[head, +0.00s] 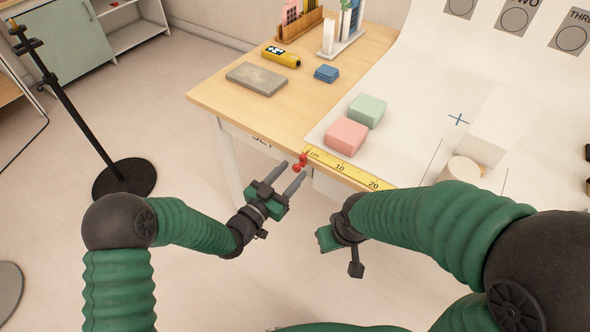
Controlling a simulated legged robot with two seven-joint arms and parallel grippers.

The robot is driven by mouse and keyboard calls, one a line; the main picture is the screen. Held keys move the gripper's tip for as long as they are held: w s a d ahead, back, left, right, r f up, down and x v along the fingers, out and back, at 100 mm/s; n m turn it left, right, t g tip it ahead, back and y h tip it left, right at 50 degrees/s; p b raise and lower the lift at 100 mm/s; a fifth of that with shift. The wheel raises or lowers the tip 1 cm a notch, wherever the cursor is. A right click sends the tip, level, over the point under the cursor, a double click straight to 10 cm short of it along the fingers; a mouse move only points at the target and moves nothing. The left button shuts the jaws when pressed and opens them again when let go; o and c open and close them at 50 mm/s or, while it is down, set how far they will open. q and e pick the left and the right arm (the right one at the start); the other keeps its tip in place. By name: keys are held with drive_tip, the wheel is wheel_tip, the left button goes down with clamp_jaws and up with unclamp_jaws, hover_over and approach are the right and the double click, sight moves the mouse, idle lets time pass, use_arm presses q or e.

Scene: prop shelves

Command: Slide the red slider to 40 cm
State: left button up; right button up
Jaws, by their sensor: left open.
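The small red slider (299,163) sits at the left end of the yellow ruler (355,175), beside the "CM" mark at the table's front edge. The ruler shows 10 and 20; the part further right is hidden behind my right arm, so the 40 mark does not show. My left gripper (295,172) is open, its two fingers pointing at the slider, with the slider near the fingertips. I cannot tell whether they touch it. My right gripper (328,238) hangs in front of the table edge, and its fingers do not show clearly.
A pink block (346,137) and a green block (367,110) stand on the white sheet just behind the ruler. A grey slab (256,78), a blue box (326,73) and a yellow device (282,56) lie further back. A white cylinder (461,170) is at right.

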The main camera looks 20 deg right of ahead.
sight(300, 164)
use_arm(q)
drive_tip(key=shift+x, duration=1.1)
drive_tip(key=shift+d, duration=0.45)
drive_tip(key=shift+a, duration=0.2)
clamp_jaws()
